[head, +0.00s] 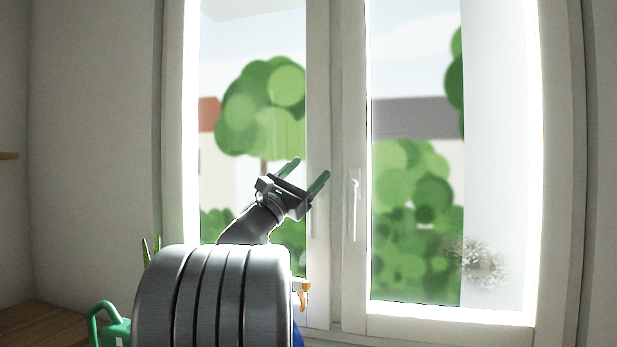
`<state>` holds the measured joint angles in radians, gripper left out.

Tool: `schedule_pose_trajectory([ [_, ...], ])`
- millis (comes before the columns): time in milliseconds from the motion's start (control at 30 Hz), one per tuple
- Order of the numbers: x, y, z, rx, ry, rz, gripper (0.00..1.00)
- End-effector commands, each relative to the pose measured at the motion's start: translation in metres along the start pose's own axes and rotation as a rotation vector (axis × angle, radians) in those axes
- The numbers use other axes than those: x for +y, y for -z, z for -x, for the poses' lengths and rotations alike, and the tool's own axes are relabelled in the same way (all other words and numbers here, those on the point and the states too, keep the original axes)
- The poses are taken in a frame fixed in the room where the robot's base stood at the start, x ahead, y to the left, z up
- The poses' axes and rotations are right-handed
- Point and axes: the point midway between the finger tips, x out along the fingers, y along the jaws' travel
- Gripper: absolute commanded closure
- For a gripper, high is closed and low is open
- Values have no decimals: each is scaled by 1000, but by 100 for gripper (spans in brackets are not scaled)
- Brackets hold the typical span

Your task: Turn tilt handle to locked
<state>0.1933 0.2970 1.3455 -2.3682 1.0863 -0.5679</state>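A white window handle (353,212) is on the middle frame of the right window sash, with its lever hanging straight down. A second, fainter handle (312,222) shows on the left sash's edge, its upper part hidden behind my gripper. No label shows which is the tilt handle. My gripper (311,168) is in front of the left sash, to the left of the right handle. Its two green-tipped fingers are spread apart with nothing between them. It appears not to touch either handle.
A green watering can (108,328) and a plant (151,250) stand low at the left, partly hidden by my arm. A small orange item (302,292) and a blue one (297,336) show beside my arm. A wooden surface (40,330) is at lower left. The space before the right sash is clear.

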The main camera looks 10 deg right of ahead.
Motion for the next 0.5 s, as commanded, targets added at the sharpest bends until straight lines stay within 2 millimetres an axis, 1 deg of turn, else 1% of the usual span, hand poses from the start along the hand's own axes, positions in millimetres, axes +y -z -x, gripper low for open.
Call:
schedule_pose_trajectory([
  [33,4,-2,6,-6,-12,-4,55],
  [133,2,0,14,-3,-13,-4,63],
  [167,1,0,16,-3,-14,-4,64],
  [500,-8,8,41,8,-10,1,64],
])
